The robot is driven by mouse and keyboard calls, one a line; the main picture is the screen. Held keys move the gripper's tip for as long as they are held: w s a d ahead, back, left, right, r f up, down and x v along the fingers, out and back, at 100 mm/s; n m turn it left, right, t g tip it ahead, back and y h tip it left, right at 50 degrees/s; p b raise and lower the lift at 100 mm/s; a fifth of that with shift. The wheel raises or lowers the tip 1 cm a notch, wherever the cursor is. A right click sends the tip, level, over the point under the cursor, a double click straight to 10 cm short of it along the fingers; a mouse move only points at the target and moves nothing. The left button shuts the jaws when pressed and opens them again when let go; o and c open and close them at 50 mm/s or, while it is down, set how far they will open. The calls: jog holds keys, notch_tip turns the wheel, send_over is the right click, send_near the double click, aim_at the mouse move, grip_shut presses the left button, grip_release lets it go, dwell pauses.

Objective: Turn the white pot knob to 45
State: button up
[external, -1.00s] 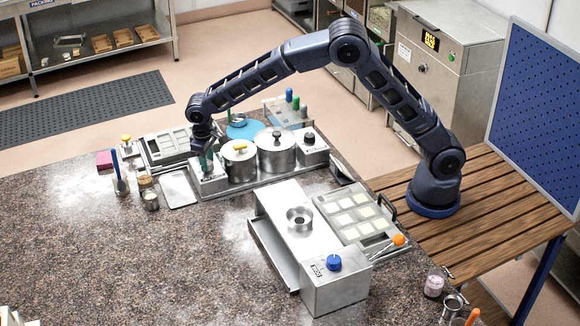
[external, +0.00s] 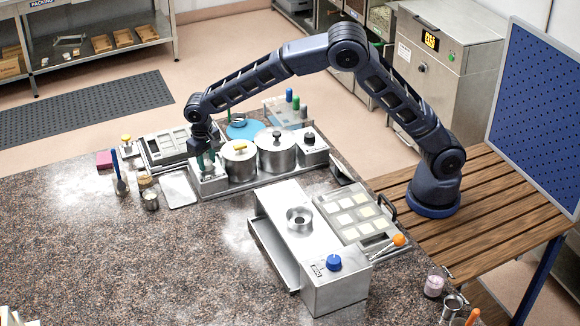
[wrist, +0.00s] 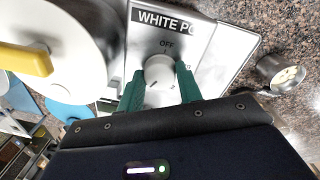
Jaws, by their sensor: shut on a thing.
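The white pot knob (wrist: 158,70) is a pale round dial on a metal control box whose label starts "WHITE P". "OFF" is printed above the dial, and a thin dark mark shows on its lower part. The number 45 is not legible. My gripper (wrist: 158,75) has its green fingers on either side of the knob and is shut on it. In the external view my gripper (external: 206,160) reaches down to the control box (external: 209,182) and hides the knob. The pot with the yellow lid handle (external: 240,168) stands just right of the box.
A second metal pot (external: 276,155) and another knob box (external: 311,150) stand to the right. A silver unit with a blue knob (external: 334,262) stands in front. The left counter is mostly clear.

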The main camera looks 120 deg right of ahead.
aim_at(206, 164)
jog(key=o, duration=1)
notch_tip(206, 164, up, 11)
jog(key=shift+w, duration=0.25)
jog(key=shift+a, duration=0.15)
